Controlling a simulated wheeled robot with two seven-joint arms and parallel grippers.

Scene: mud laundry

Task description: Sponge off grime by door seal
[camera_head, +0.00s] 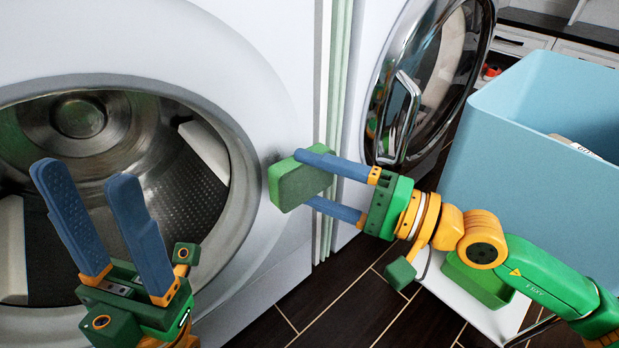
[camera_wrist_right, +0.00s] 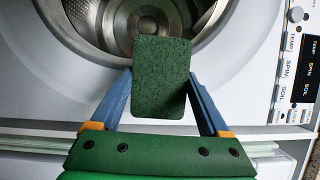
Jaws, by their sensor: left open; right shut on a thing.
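A green sponge (camera_head: 299,182) is held between the blue fingers of my right gripper (camera_head: 325,185). It also shows in the right wrist view (camera_wrist_right: 161,78), between the fingers. The sponge is by the right side of the front-loading washer's round opening; whether it touches the machine, I cannot tell. The grey door seal (camera_head: 241,150) rings the open drum (camera_head: 165,170). A faint dark smudge (camera_head: 272,158) shows on the white front beside the sponge, partly hidden by it. My left gripper (camera_head: 92,180) is open and empty in front of the drum opening.
A second machine with a round glass door (camera_head: 425,80) stands at the right behind. A large blue bin (camera_head: 500,150) stands at the right. A green tray (camera_head: 478,280) sits below my right arm. Dark floor (camera_head: 345,300) shows between.

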